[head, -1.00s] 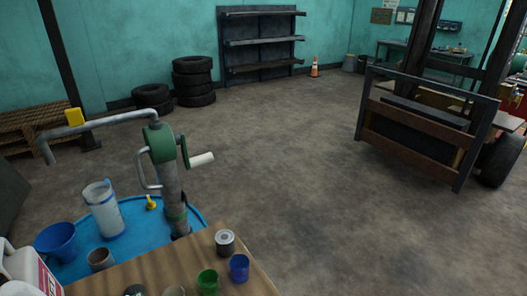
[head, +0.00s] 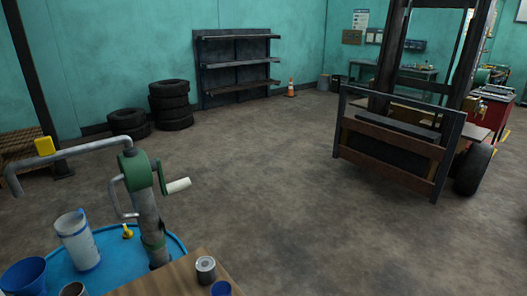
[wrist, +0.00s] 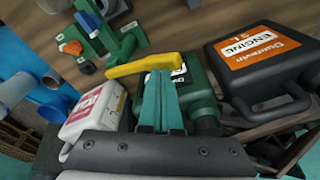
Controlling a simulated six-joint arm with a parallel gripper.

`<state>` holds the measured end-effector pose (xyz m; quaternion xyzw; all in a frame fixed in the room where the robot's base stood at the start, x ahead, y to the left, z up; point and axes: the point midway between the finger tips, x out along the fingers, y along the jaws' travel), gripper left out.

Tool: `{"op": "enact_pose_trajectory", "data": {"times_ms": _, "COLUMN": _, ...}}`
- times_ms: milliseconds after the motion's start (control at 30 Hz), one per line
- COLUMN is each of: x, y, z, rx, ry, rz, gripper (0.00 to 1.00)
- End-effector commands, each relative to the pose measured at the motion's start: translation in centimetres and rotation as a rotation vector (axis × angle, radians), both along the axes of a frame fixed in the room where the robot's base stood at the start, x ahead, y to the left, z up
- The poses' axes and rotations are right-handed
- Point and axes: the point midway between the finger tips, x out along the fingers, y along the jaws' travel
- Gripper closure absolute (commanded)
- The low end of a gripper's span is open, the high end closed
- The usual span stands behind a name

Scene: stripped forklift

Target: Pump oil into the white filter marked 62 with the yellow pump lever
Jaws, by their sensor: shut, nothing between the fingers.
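A yellow lever (wrist: 145,65) lies across the top of a green container (wrist: 198,90) in the wrist view. My gripper (wrist: 160,78) shows teal fingers, shut and empty, in front of the green container and just below the lever; whether they touch is unclear. My gripper is outside the head view.
A black canister with an orange label (wrist: 265,65) stands right of my fingers, and a white jug (wrist: 92,110) left. Green hand pump (head: 138,172) stands on a blue drum (head: 110,270) beside a translucent jug (head: 78,240). The forklift (head: 395,140) stands right; the floor between is open.

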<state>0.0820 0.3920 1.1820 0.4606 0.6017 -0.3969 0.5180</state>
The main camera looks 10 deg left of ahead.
Motion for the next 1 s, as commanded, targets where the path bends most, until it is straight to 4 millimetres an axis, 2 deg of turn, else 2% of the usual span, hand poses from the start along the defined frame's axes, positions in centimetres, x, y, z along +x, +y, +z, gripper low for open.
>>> {"op": "enact_pose_trajectory", "data": {"times_ms": 800, "x": 0.0, "y": 0.0, "z": -3.5, "rx": 0.0, "ry": 0.0, "rz": 0.0, "gripper": 1.0}}
{"op": "enact_pose_trajectory", "data": {"times_ms": 900, "x": 0.0, "y": 0.1, "z": -3.2, "rx": 0.001, "ry": -0.001, "rz": 0.0, "gripper": 1.0}}
{"op": "enact_pose_trajectory", "data": {"times_ms": 1000, "x": 0.0, "y": 0.1, "z": -2.0, "rx": 0.002, "ry": -0.001, "rz": 0.0, "gripper": 1.0}}
